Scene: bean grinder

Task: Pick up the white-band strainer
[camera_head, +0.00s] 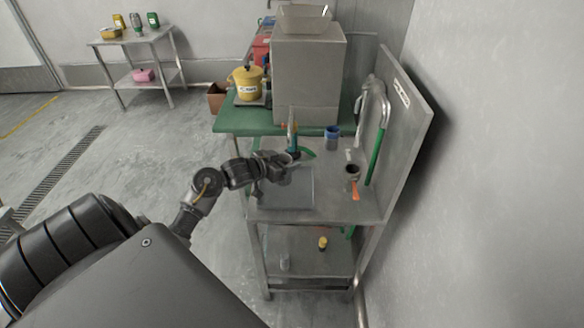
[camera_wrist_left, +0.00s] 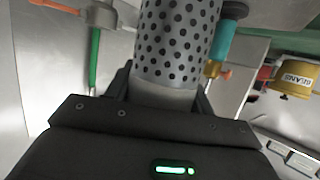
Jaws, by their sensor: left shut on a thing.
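The white-band strainer (camera_wrist_left: 178,45) is a perforated metal cylinder with a pale band at its near end. In the left wrist view it stands between the fingers of my left gripper (camera_wrist_left: 165,95), which is shut on it around the pale band. The strainer itself is small and mostly hidden by the gripper there. My right gripper does not show in either view.
The steel table (camera_head: 335,208) holds a blue cup (camera_head: 332,132) and a drain fitting with an orange handle (camera_head: 355,188). A yellow pot (camera_head: 247,84) and large grey machine (camera_head: 308,75) stand behind on a green surface.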

